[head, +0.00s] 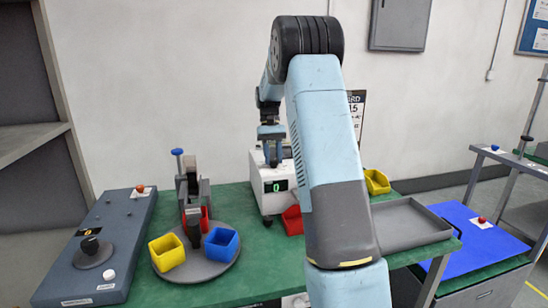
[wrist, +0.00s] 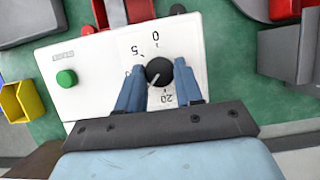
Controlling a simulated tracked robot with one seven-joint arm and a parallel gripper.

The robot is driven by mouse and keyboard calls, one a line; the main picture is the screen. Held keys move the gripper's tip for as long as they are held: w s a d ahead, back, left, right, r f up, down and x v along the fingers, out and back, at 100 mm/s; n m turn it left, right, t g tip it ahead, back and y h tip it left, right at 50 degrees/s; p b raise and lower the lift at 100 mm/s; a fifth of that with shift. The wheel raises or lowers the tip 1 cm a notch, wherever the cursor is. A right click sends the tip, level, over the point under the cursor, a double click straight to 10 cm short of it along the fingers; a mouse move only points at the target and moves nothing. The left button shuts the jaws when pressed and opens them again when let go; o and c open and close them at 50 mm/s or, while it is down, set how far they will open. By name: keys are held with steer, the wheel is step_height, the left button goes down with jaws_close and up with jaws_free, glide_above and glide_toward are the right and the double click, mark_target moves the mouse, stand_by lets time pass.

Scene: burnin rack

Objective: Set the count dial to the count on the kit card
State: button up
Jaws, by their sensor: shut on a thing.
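The count dial is a black knob (wrist: 158,71) on the white top of a counter box (wrist: 95,50). Its scale shows 0 at the top, 5 at upper left and 20 below; other marks are hidden by the fingers. A pale pointer line on the knob aims to the lower left. My gripper (wrist: 159,76) is shut on the knob, one blue finger on each side. In the head view my gripper (head: 272,152) is over the white box (head: 268,195), whose green display (head: 277,186) reads 0. The card (head: 356,108) on the wall is mostly hidden behind my arm; its number ends in 5.
A green button (wrist: 66,78) is beside the dial. A carousel (head: 190,262) with yellow and blue bins and a grey control panel (head: 108,235) stand left on the green table. A grey tray (head: 408,228) and yellow bin (head: 376,181) are right. A blue mat (head: 478,240) lies beyond.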

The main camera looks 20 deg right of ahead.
stand_by(0.3)
steer(key=o, duration=1)
steer(key=shift+v, duration=6.85)
